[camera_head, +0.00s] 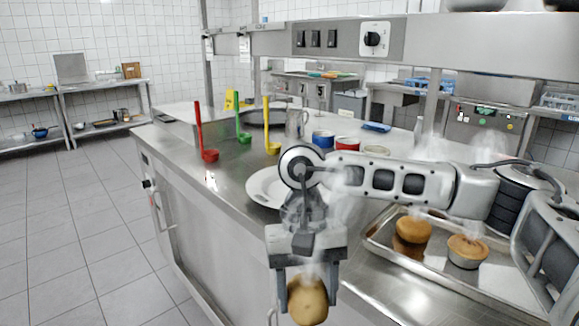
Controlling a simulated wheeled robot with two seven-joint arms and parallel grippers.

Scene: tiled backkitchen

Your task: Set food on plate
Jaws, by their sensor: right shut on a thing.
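My right gripper (305,290) is shut on a round golden-brown food item (307,303). It holds the item near the bottom of the view, in front of the counter's near edge. A white plate (262,187) lies on the counter behind my right arm, which hides part of it. A metal tray (378,243) at the right holds a brown muffin-like item (413,230) and another one in a cup (467,250). Light steam shows around the food. My left gripper is not in view.
A metal jug (296,123) and blue (323,139) and red (347,143) containers stand farther back. The floor at left is clear.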

